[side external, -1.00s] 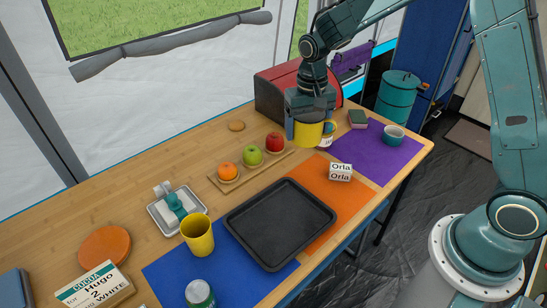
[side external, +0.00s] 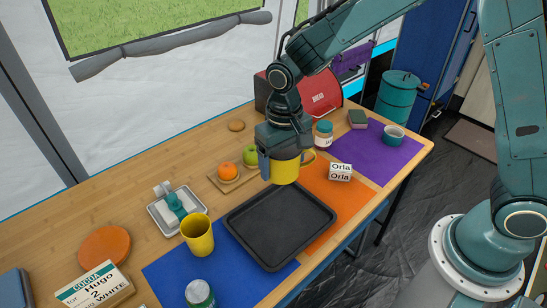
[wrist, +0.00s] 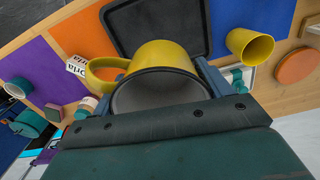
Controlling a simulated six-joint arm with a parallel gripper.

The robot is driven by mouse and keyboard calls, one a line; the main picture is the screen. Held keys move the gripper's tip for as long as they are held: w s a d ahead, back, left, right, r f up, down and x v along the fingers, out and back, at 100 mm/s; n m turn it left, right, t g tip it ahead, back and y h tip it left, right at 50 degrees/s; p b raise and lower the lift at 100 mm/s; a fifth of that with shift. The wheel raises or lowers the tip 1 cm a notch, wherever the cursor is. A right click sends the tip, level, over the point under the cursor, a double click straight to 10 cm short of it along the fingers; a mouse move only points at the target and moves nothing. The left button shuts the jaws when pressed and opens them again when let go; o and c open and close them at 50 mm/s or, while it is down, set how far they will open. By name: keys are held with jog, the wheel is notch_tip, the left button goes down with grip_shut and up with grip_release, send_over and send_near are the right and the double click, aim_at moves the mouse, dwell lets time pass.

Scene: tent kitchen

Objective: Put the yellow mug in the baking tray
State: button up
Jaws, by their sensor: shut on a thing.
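My gripper (side external: 284,163) is shut on the yellow mug (side external: 286,172) and holds it above the far edge of the black baking tray (side external: 250,254). In the wrist view the yellow mug (wrist: 165,57) fills the space between the fingers, with its handle out to the left and its pale inside facing the camera. The baking tray (wrist: 190,22) shows beyond it. The tray is empty and lies across the blue and orange mats. A yellow cup (side external: 197,238) without a visible handle stands on the table left of the tray.
A white box labelled Orla (side external: 340,172) stands on the orange mat right of the tray. An orange (side external: 228,171) and a green apple (side external: 250,155) sit on a wooden board behind the tray. A jar (side external: 323,134) stands right of my gripper. A can (side external: 200,294) stands on the blue mat.

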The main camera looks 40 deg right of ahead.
notch_tip(320, 180, down, 16)
jog(key=shift+r, duration=0.25)
dwell(0.3)
jog(key=shift+f, duration=1.9)
jog(key=shift+f, duration=0.15)
jog(key=o, duration=1)
jog(key=shift+o, duration=0.2)
notch_tip(320, 180, up, 12)
